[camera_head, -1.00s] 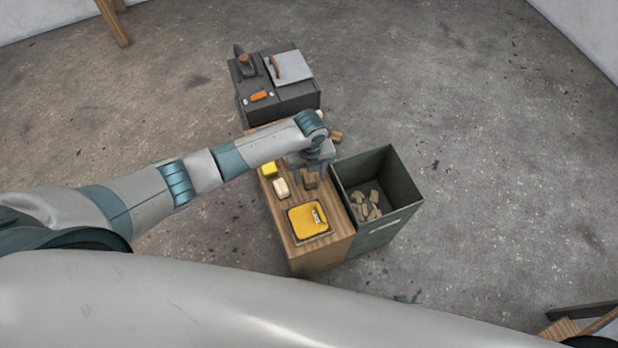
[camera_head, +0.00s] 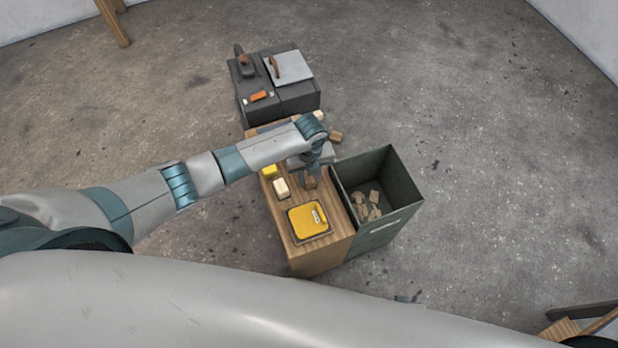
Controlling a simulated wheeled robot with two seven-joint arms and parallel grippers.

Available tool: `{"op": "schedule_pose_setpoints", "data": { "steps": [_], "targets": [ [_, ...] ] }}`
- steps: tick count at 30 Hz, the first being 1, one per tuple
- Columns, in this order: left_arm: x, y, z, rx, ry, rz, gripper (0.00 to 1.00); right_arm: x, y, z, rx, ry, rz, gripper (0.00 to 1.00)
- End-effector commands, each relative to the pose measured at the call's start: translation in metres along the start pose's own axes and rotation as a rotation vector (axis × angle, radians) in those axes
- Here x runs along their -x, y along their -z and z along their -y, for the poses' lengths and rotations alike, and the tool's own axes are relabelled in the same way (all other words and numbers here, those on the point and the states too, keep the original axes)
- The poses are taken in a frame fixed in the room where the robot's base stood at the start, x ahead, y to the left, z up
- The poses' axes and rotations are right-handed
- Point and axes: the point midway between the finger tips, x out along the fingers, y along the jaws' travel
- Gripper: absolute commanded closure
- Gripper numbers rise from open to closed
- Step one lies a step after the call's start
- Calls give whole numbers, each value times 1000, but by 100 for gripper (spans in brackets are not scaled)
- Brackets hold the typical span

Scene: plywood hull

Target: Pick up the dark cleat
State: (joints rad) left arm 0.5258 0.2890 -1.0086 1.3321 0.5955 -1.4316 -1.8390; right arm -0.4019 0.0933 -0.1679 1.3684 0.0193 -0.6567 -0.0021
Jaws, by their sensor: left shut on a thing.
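The dark cleat (camera_head: 311,182) is a small brown block over the right side of the wooden bench top, near the bin. My left gripper (camera_head: 312,173) comes down on it from above and is shut on it. The wrist hides the fingers and the cleat's upper part. I cannot tell whether the cleat still touches the bench. My right gripper is not in view.
The wooden bench (camera_head: 286,227) also holds a yellow scale (camera_head: 308,219), a cream block (camera_head: 281,188) and a yellow block (camera_head: 269,171). A dark green bin (camera_head: 399,212) with several wood pieces stands against its right side. A dark cabinet (camera_head: 283,105) stands behind.

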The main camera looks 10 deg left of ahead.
Motion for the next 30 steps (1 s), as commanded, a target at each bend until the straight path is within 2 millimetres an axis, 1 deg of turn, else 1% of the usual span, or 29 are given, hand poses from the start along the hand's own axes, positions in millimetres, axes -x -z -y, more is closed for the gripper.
{"op": "schedule_pose_setpoints", "data": {
  "steps": [5,8,11,14,17,18,30],
  "targets": [
    [1,0,0,0,0,0,96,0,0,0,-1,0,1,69],
    [6,0,0,-1,1,1,96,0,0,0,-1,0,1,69],
    [14,-1,1,-1,2,1,96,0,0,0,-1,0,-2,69],
    [26,-1,1,-1,2,2,96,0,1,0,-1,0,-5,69],
    [43,-1,1,-2,2,3,96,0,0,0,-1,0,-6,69],
    [46,8,6,-4,3,-1,96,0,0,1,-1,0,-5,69],
    [91,71,45,-4,3,0,96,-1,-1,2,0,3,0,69]
  ]
}}
